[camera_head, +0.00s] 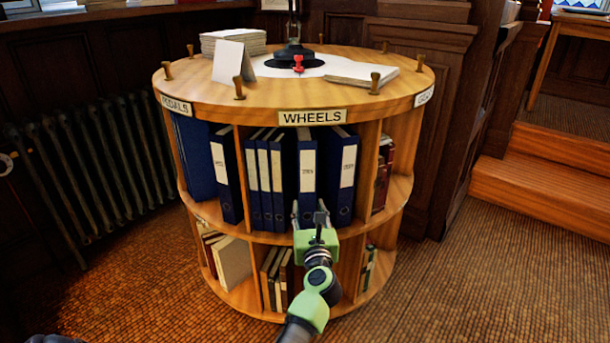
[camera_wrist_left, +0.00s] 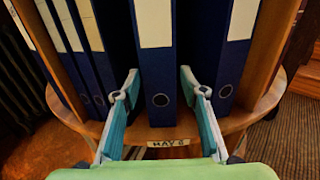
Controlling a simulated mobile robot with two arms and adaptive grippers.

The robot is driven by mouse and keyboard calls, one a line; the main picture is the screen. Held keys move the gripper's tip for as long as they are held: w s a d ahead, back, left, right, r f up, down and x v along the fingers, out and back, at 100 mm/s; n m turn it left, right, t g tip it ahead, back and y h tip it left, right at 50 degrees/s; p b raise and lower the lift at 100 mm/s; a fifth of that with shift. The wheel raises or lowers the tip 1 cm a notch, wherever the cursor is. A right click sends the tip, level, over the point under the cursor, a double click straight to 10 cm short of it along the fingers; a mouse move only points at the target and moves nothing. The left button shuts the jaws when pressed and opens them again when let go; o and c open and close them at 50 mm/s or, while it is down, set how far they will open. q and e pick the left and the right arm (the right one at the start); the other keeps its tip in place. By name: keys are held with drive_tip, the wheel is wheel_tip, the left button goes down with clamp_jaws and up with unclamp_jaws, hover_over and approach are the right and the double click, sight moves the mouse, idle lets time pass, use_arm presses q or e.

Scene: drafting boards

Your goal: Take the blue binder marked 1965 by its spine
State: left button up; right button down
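A blue binder (camera_head: 307,178) with a white spine label stands upright on the upper shelf under the WHEELS plaque; its label is too small to read for sure. In the left wrist view the same binder (camera_wrist_left: 159,75) faces me in the middle, with a finger hole low on its spine. My left gripper (camera_head: 310,213) is at the lower part of this spine. In the wrist view my left gripper (camera_wrist_left: 160,82) is open, one finger at each side of the spine; I cannot tell whether they touch it. My right gripper is not in view.
The round wooden bookcase (camera_head: 215,95) has upright dividers and a lower shelf of books. A radiator (camera_head: 95,165) is at the left, wooden steps (camera_head: 545,175) at the right.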

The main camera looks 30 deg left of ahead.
use_arm(q)
drive_tip(key=shift+w+a, duration=0.4)
drive_tip(key=b+x, duration=0.1)
drive_tip(key=x, duration=0.3)
drive_tip(key=shift+w+a+f, duration=0.15)
drive_tip(key=shift+a+f, duration=0.05)
drive_tip(key=shift+w+a, duration=0.15)
drive_tip(key=shift+w, duration=0.05)
clamp_jaws()
drive_tip(key=shift+r, duration=0.2)
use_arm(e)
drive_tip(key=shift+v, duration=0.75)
